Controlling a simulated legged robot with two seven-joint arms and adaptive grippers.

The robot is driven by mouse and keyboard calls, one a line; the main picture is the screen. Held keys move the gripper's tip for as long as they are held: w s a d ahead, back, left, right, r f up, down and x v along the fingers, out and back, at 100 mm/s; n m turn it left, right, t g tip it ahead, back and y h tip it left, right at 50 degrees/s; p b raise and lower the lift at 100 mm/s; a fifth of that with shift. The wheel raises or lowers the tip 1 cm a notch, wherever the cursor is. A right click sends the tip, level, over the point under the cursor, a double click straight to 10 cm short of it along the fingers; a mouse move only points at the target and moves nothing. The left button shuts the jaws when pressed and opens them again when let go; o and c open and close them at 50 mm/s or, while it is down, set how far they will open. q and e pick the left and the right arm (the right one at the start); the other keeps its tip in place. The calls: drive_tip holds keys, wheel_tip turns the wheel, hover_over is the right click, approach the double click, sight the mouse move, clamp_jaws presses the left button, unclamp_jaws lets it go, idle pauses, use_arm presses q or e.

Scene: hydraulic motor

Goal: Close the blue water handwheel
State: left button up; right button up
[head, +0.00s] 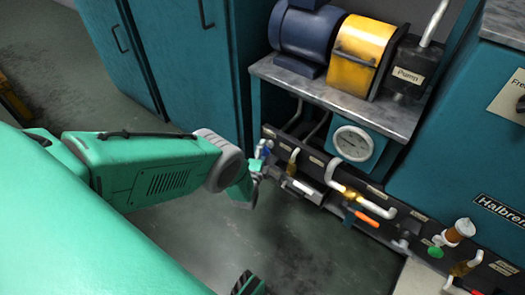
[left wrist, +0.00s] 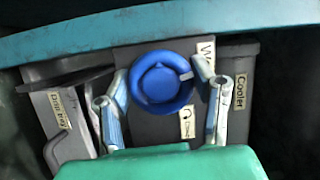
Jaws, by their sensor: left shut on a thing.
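The blue water handwheel (left wrist: 162,85) is in the middle of the left wrist view, seen face on. A small light mark shows on its right rim. My left gripper (left wrist: 161,80) has one finger on each side of the wheel and is shut on its rim. In the head view my left gripper (head: 262,165) is at the left end of the dark pipe panel, and a small blue part of the handwheel (head: 266,146) shows above it.
The floor in front is clear.

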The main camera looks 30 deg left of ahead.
use_arm(q)
drive_tip(key=shift+s+d+f+m+t, duration=0.15)
drive_tip(key=shift+m+t, duration=0.1)
drive_tip(key=shift+m, duration=0.45)
drive_tip(key=shift+d+f+m+t, duration=0.1)
drive_tip(key=shift+m+t, duration=0.15)
drive_tip(key=shift+m, duration=0.45)
drive_tip(key=shift+f, duration=0.1)
drive_tip(key=o, duration=1.2)
drive_tip(key=v, duration=1.1)
drive_tip(key=shift+s+d, duration=0.1)
drive_tip(key=shift+s, duration=0.25)
